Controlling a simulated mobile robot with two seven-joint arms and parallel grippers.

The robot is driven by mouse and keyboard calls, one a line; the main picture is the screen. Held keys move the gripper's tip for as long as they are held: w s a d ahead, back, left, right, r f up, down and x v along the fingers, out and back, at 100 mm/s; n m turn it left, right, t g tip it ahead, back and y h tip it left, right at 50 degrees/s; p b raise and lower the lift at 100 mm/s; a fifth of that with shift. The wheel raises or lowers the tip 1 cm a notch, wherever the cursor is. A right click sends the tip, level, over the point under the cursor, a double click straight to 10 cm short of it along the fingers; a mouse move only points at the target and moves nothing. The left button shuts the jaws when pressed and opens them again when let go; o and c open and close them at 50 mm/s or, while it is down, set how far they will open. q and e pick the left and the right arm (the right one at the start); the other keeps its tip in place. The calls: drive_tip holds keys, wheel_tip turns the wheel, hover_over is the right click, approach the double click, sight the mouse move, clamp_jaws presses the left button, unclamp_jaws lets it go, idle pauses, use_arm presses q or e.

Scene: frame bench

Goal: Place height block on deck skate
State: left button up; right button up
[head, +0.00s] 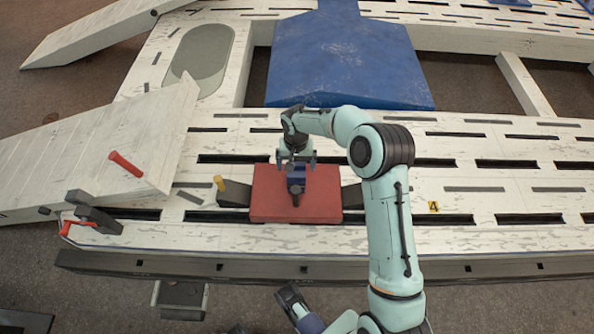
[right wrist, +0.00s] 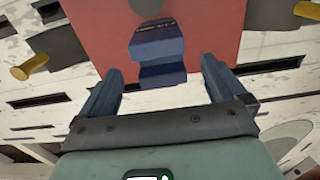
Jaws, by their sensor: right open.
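A dark blue block, which I take for the height block (head: 296,173), sits on a flat red plate, likely the deck skate (head: 268,207), with a dark round knob at the block's near side. The block (right wrist: 158,50) and the red plate (right wrist: 95,20) also show in the right wrist view. My right gripper (head: 296,163) is over the far part of the plate. Its two fingers (right wrist: 160,88) are spread apart, with the block just ahead of and between them; I see no contact.
The red plate lies on a white slotted deck (head: 475,205) with dark wedges at both sides. A yellow peg (head: 219,183) stands left of it. A white ramp (head: 95,150) with a red handle (head: 126,164) is at left, and a blue plate (head: 345,60) lies behind.

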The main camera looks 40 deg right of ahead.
use_arm(q)
drive_tip(key=shift+s+d+r+p, duration=0.3)
drive_tip(key=shift+s+r, duration=0.2)
drive_tip(key=shift+s, duration=0.15)
use_arm(e)
drive_tip(key=shift+r, duration=2.15)
